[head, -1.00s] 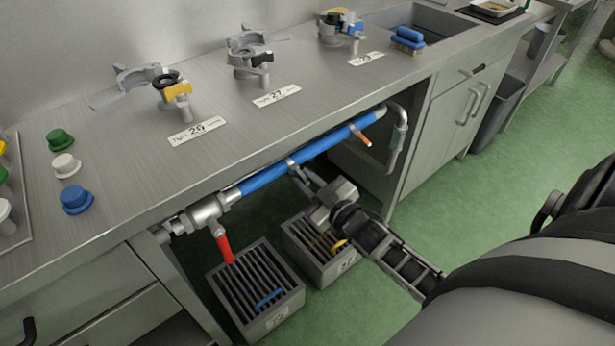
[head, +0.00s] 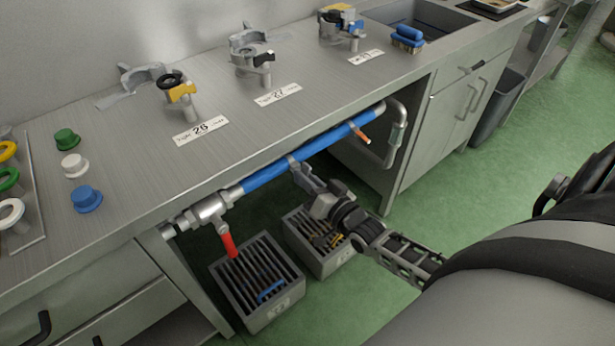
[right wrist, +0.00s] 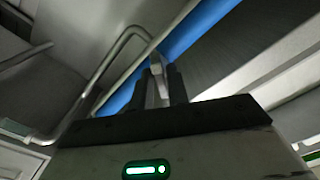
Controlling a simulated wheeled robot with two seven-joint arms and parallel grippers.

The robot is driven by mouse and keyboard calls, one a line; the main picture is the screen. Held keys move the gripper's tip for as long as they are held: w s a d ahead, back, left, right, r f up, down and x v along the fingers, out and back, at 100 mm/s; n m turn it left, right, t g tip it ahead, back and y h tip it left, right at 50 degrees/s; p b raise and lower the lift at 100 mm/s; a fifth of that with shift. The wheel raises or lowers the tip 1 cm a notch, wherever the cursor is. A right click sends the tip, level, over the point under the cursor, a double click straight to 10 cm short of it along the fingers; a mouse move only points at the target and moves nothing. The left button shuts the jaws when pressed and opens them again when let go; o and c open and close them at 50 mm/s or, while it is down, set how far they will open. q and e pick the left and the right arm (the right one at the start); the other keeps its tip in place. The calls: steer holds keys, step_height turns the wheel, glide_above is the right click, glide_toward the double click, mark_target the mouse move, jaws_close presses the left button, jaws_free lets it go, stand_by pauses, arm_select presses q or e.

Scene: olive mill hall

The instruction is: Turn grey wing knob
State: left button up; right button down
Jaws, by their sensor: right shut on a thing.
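The grey wing knob (right wrist: 156,72) shows in the right wrist view as a slim grey piece between my dark fingers, in front of the blue pipe. In the head view, my right gripper (head: 306,182) is under the bench at the grey fitting (head: 293,164) on the blue pipe (head: 275,172). It is shut on the knob, which my fingers mostly hide there. The knob's exact angle cannot be told. My left gripper is not in view.
A red lever (head: 228,243) hangs at the pipe's left and an orange one (head: 359,134) at its right. Two slatted crates stand below, one in front (head: 285,309), one behind (head: 338,264). The bench top (head: 215,150) is above.

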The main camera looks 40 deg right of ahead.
steer(key=m+b, duration=0.1)
steer(key=m, duration=1)
steer(key=shift+b, duration=0.35)
steer(key=shift+m, duration=0.3)
steer(key=c, duration=1.5)
jaws_free()
steer(key=shift+r, duration=0.1)
steer(key=s, duration=1)
steer(key=s+d, duration=0.1)
steer(key=s, duration=0.5)
steer(key=shift+d, duration=0.1)
